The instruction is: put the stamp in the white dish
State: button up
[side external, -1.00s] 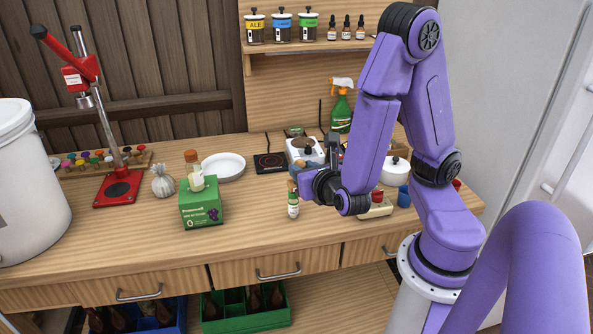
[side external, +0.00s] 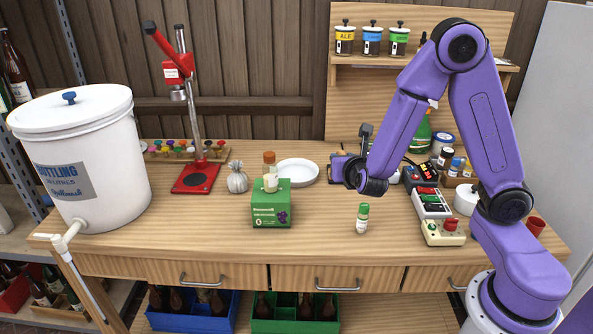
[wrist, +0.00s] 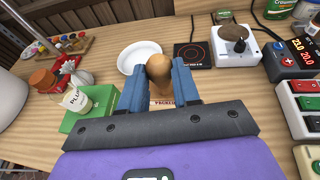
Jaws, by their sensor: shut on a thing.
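My gripper (wrist: 159,84) is shut on the stamp (wrist: 159,68), whose brown rounded wooden handle shows between the two blue fingers in the wrist view. Part of a label with red lettering shows just below the handle. The white dish (wrist: 139,56) is a shallow round dish, seen empty where visible, just beyond the fingers. In the side view my gripper (side external: 342,168) is above the table to the right of the white dish (side external: 297,173). The stamp cannot be made out clearly there.
A green box (side external: 271,206) with a bottle stands left of my gripper. A small green-capped bottle (side external: 362,219) stands in front of it. A black hot plate (wrist: 193,55) and a white stirrer (wrist: 235,47) lie to the right of the dish in the wrist view.

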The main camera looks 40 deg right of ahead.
jog(key=w+d, duration=0.5)
jog(key=w, duration=0.2)
send_over(306, 179)
jog(key=shift+h, duration=0.3)
jog(key=shift+f, duration=6.15)
jog(key=o, duration=1)
jog(key=shift+f, duration=0.1)
jog(key=shift+o, duration=0.2)
